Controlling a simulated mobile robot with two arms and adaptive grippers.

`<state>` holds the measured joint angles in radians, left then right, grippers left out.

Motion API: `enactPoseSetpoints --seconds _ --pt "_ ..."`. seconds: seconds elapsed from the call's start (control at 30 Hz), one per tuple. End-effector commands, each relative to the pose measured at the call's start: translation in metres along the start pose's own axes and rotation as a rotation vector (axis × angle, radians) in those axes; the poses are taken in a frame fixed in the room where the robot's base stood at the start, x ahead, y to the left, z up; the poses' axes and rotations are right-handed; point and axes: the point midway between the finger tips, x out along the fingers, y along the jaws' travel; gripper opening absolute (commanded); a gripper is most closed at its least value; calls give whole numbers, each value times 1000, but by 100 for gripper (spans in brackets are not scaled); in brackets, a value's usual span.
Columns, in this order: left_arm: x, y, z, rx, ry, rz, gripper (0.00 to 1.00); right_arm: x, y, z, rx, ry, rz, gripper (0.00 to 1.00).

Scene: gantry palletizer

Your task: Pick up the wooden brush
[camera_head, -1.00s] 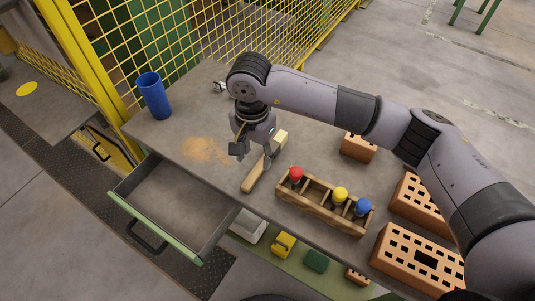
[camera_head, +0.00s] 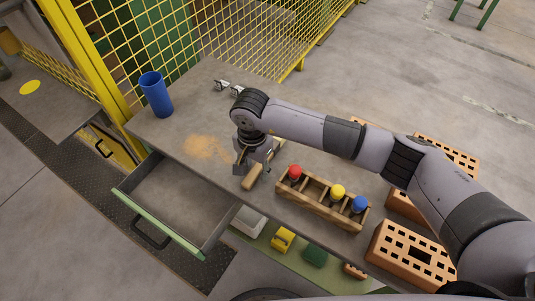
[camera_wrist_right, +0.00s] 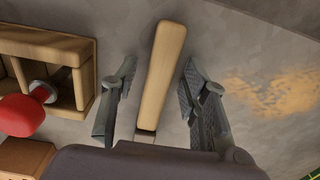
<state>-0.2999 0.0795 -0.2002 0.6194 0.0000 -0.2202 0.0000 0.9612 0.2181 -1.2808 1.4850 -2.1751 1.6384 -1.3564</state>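The wooden brush (camera_head: 252,177) lies on the grey table, its pale handle pointing toward the front edge; the rest of it is hidden under my right gripper in the head view. In the right wrist view the brush handle (camera_wrist_right: 162,75) runs between the two fingers. My right gripper (camera_wrist_right: 157,95) is open, one finger on each side of the handle with a gap on both sides. In the head view my right gripper (camera_head: 252,165) is low over the brush. My left gripper is not in view.
A wooden holder (camera_head: 318,207) with red, yellow and blue knobs stands right of the brush. Sawdust (camera_head: 206,147) lies to its left. A blue cup (camera_head: 156,95) stands at the back left. An open drawer (camera_head: 160,226) juts out in front. Bricks (camera_head: 412,256) lie at right.

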Motion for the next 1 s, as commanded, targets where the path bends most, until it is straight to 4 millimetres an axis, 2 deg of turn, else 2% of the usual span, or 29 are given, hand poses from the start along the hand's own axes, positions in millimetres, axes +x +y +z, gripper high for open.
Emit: enactPoseSetpoints --seconds 0.07,0.57,1.0 --pt "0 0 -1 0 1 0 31 0 0 0 0 0 0 34" --pt "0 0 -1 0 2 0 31 -1 0 0 0 0 0 0" --pt "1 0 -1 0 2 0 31 -5 -1 0 0 1 -2 0"
